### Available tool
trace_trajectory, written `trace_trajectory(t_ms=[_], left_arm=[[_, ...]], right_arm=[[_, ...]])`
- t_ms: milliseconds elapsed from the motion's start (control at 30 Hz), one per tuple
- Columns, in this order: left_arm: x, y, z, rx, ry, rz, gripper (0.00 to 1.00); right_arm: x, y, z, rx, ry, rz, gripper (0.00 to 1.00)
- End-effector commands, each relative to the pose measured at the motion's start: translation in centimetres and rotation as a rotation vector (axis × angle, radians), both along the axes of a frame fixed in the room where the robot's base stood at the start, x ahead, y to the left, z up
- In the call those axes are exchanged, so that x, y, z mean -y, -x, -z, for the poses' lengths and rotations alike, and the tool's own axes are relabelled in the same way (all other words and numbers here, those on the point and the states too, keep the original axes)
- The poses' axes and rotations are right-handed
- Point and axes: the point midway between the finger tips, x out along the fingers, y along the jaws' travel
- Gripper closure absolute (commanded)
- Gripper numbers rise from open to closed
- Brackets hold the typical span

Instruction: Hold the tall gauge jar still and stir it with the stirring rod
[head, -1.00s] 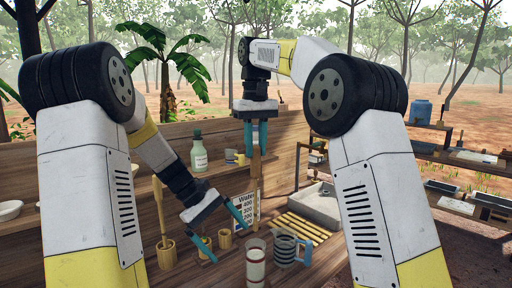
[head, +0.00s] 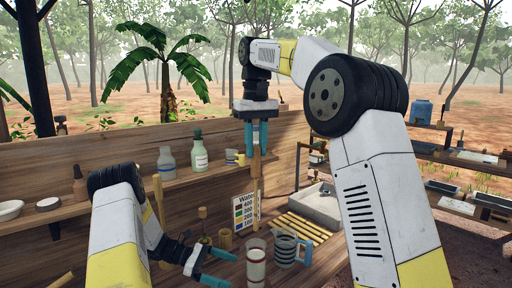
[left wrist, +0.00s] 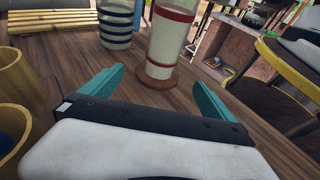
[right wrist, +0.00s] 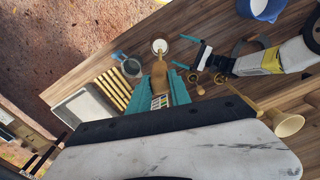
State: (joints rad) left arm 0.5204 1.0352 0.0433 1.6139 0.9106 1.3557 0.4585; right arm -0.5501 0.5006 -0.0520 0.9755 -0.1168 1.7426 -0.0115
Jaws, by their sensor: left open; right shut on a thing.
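The tall gauge jar (head: 256,266), clear with red bands and pale contents, stands upright on the bench. It also shows in the left wrist view (left wrist: 170,38), on a round brown coaster (left wrist: 158,84). My left gripper (head: 231,272) is open and low, just left of the jar. Its fingers (left wrist: 160,80) point at the jar, which stands ahead between them and apart from them. My right gripper (head: 256,135) is shut on the wooden stirring rod (head: 256,168), which hangs upright, above and behind the jar. The rod also shows in the right wrist view (right wrist: 160,78).
A striped mug (head: 285,249) stands close right of the jar. Wooden cups (head: 225,238) stand behind my left gripper. A colour chart card (head: 244,211) stands behind. Yellow rods (head: 303,228) and a grey basin (head: 318,205) lie right. Bottles (head: 200,157) line the back shelf.

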Motion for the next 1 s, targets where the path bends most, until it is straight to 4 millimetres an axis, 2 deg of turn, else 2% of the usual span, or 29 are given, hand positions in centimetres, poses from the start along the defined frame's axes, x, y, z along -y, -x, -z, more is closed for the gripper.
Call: trace_trajectory(t_ms=[600, 800, 1000], left_arm=[[7.8, 0.1, 2.3, 0.001, 0.0, 0.003, 0.0], [8.9, 0.1, 2.7, 0.001, -0.002, 0.003, 0.0], [9.0, 0.1, 2.7, 0.001, -0.002, 0.003, 0.0]], right_arm=[[0.0, 0.0, 0.0, 0.0, 0.0, 0.0, 0.99], [0.0, 0.0, 0.0, 0.0, 0.0, 0.0, 0.99], [0.0, 0.0, 0.0, 0.0, 0.0, 0.0, 0.99]])
